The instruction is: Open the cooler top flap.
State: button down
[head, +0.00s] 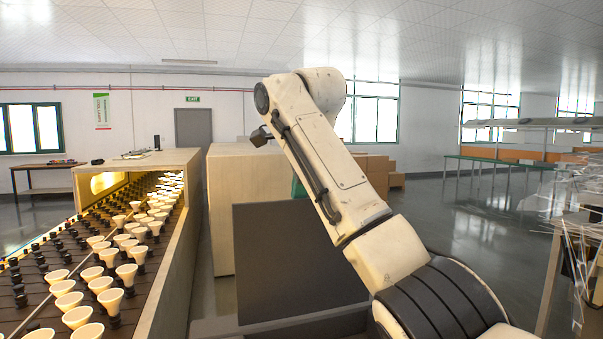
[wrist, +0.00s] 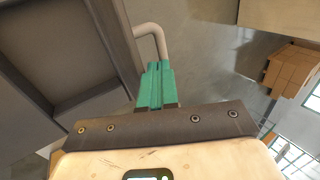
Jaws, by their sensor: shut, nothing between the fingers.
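The cooler flap is a flat dark grey panel (head: 295,255), standing steeply raised at the front middle of the head view. The cooler's grey rim (head: 270,325) shows along its lower edge. In the wrist view a grey framed panel with a recess (wrist: 60,50) fills the left; it looks like the flap or cooler. A pale bent tube handle (wrist: 150,32) sticks out beside its edge. My gripper's green fingers (wrist: 156,85) are shut and empty, right beside the panel edge and handle. I cannot tell whether they touch. In the head view the gripper is mostly hidden behind the flap and arm.
A long bench (head: 160,270) with rows of bulbs runs along the left. A tall pale wooden box (head: 222,200) stands behind the flap. Cardboard boxes (head: 378,170) are stacked beyond. A rack with clear wrap (head: 575,230) stands at right. Open floor (head: 480,235) lies between.

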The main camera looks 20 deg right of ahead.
jog(key=shift+w+f, duration=0.15)
jog(key=shift+f, duration=0.1)
jog(key=shift+r, duration=0.1)
jog(key=w+f+p, duration=0.1)
jog(key=w+p, duration=0.6)
jog(key=p, duration=0.3)
jog(key=shift+f, duration=0.2)
jog(key=shift+r, duration=0.1)
